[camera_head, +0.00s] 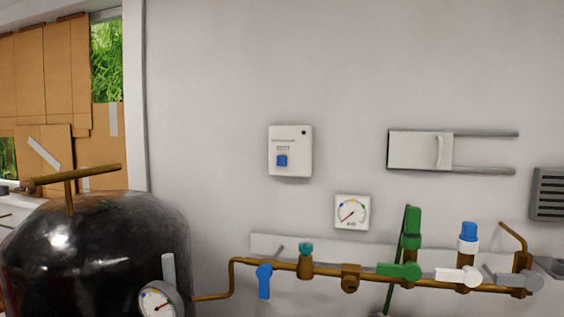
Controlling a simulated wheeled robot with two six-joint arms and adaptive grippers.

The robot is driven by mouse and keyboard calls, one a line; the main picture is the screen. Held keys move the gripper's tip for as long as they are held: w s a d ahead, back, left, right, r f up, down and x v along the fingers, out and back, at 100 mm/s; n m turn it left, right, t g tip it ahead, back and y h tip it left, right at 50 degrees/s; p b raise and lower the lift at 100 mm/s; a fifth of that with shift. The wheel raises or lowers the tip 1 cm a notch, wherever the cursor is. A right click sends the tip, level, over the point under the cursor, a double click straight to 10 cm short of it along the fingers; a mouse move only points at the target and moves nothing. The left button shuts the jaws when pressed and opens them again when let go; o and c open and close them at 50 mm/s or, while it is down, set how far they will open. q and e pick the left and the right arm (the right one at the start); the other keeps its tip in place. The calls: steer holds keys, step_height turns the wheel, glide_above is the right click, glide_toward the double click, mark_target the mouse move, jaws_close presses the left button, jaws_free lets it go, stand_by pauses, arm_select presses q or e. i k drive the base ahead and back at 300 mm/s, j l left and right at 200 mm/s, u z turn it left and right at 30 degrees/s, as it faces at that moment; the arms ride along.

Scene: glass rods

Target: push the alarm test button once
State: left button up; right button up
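A white box (302,151) is mounted on the grey wall near the middle of the head view. It has a small label, a blue button (282,160) low on its front face, and a small dark dot near its top right corner. The lettering on the label is too small to read, so I cannot tell for sure that this is the alarm test button. Neither of my grippers shows in this view.
A large black tank (95,250) with a brass T-handle stands at the left. A brass pipe (330,272) with coloured valves runs along the lower wall. A square gauge (351,212), a sliding panel (418,150) and a grey vent (549,194) are on the wall.

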mark_target(281, 160)
steer(key=i+j+z, duration=0.15)
steer(key=z, duration=1.4)
steer(key=i+j+u, duration=0.1)
steer(key=j+u, duration=0.15)
steer(key=j, duration=0.2)
steer(key=j+u, duration=0.1)
steer(key=u, duration=0.2)
